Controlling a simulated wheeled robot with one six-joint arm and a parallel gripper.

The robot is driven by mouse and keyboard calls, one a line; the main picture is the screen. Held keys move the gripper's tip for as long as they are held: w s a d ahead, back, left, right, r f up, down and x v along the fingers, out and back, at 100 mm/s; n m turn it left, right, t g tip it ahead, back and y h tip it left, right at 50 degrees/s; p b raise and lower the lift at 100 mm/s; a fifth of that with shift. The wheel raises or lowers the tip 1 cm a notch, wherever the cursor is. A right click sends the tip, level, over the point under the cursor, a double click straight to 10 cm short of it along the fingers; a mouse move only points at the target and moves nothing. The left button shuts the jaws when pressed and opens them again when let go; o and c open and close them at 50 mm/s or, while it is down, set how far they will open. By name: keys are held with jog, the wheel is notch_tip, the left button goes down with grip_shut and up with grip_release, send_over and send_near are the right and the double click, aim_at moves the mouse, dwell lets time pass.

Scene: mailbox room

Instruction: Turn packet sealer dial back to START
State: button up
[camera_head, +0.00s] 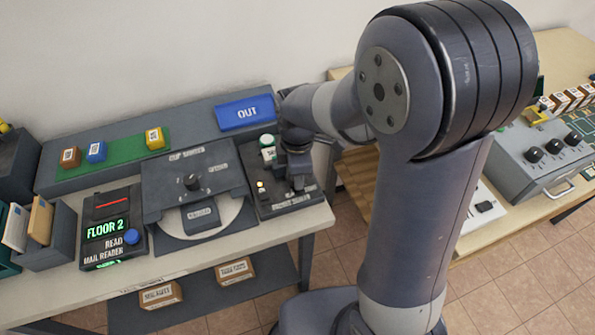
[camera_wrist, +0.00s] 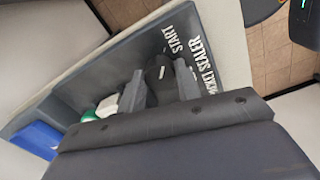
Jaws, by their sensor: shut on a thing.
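The packet sealer (camera_head: 268,205) is a dark panel at the right end of the left table, with a small lit amber lamp (camera_head: 261,185). In the wrist view its panel (camera_wrist: 105,72) bears the white words START and PACKET SEALER. My gripper (camera_wrist: 160,84) is shut on the black dial (camera_wrist: 159,70), one grey finger on each side of it. START is printed just beyond the dial. In the head view my gripper (camera_head: 298,180) points down over the panel and hides the dial.
A green and white button (camera_head: 268,147) sits behind my gripper on the panel. A blue OUT tray (camera_head: 245,112) lies at the back. The cup sorter (camera_head: 190,185) with its own black knob stands left of the sealer. A grey control box (camera_head: 545,150) stands on the right table.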

jog(key=o, duration=1)
jog(key=shift+r, duration=0.15)
notch_tip(320, 180, up, 11)
jog(key=shift+f+p, duration=0.2)
jog(key=shift+p, duration=0.1)
notch_tip(320, 180, down, 11)
jog(key=shift+r+b, duration=0.1)
jog(key=shift+b, duration=0.2)
